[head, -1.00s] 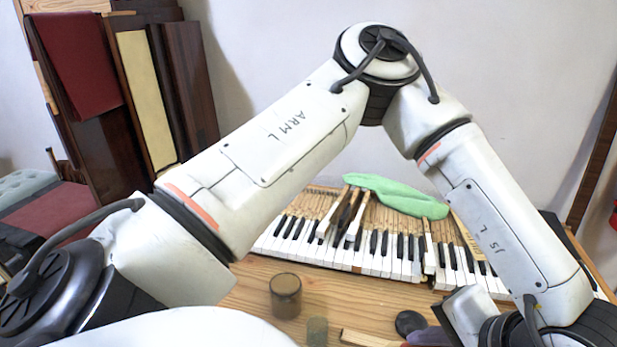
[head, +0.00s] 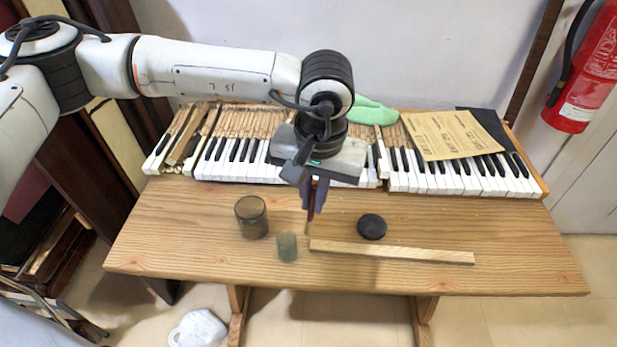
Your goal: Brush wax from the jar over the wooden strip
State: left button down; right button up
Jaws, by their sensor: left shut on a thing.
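The wooden strip (head: 400,253) lies flat along the front part of the wooden table. A brown cylindrical jar (head: 251,218) stands to its left, and a smaller grey-green jar (head: 287,247) stands just left of the strip's left end. Which one holds wax I cannot tell. My left gripper (head: 315,196) points down over the table, shut on a thin brush (head: 310,222) that hangs with its tip low near the strip's left end. Whether the tip touches the strip I cannot tell. My right gripper is not in view.
A black round disc (head: 372,227) lies behind the strip. The piano keys (head: 235,160) run along the back of the table, with a green cloth (head: 375,112) and a tan printed sheet (head: 450,135) above them. The table's right front is clear.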

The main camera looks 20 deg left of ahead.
pick_arm(q)
jog(key=shift+h, duration=0.5)
jog(key=shift+w+a+f+b, duration=0.1)
jog(key=shift+w+f+b, duration=0.25)
jog(key=shift+f, duration=0.55)
jog(key=shift+w+a+f+b, duration=0.1)
jog(key=shift+w+f+b, duration=0.2)
jog(key=shift+f, duration=0.65)
jog(key=shift+w+a+f+b, duration=0.1)
jog(key=shift+w+f+b, duration=0.2)
jog(key=shift+f, duration=0.6)
jog(key=shift+f+b, duration=1.1)
